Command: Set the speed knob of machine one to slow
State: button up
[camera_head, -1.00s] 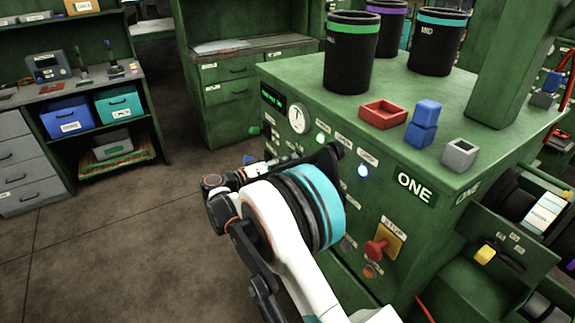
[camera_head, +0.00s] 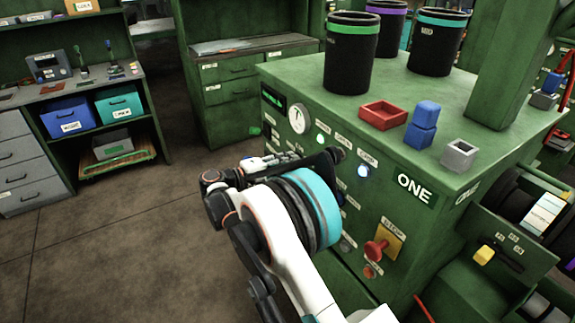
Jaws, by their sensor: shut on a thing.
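Machine one (camera_head: 345,107) is a green cabinet with a label "ONE" on its front. Its front panel carries a round white gauge (camera_head: 299,119), lit lamps and small white labels. The speed knob cannot be made out; my arm covers that part of the panel. My gripper (camera_head: 262,163) is at the left part of the panel, below the gauge. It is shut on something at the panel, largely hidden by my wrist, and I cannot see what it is.
A red stop handle (camera_head: 375,248) on a yellow plate sits low on the front. Black sleeves (camera_head: 351,60), a red tray (camera_head: 383,115), blue blocks (camera_head: 424,122) and a grey block (camera_head: 460,154) stand on top. Floor at left (camera_head: 100,230) is clear.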

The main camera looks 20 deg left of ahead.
dwell(0.3)
jog(key=o, duration=1.1)
jog(key=v, duration=1.2)
jog(key=shift+w, duration=0.1)
